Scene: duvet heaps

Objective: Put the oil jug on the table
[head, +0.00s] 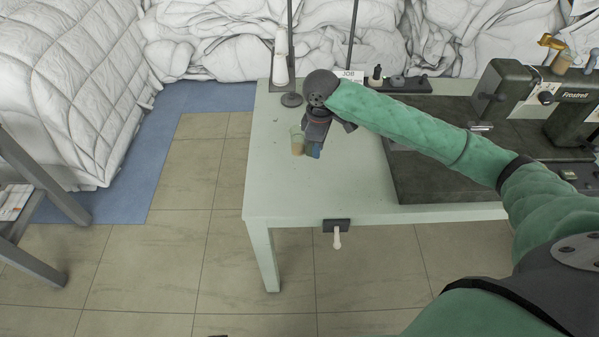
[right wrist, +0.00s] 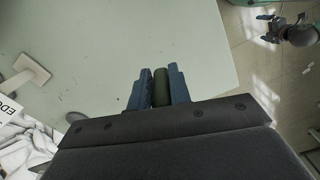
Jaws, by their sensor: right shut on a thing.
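The oil jug (head: 297,143) is a small, pale see-through vessel with tan contents in its lower part. In the head view it is over the left part of the pale green table (head: 275,190), just left of my right gripper's fingers. My right gripper (head: 311,152) points down and is shut on a dark green part, seemingly the jug's handle (right wrist: 161,87), which shows between the blue fingers in the right wrist view. I cannot tell whether the jug's base touches the table. My left gripper (right wrist: 268,28) shows small in the right wrist view, over the floor, with its fingers apart.
A dark sewing machine (head: 520,100) and its dark bed fill the table's right side. A thread stand (head: 291,98), a JOB card (head: 350,76) and a dark tray (head: 400,85) are at the back. The table's front left is clear. White duvet heaps (head: 70,80) lie beyond.

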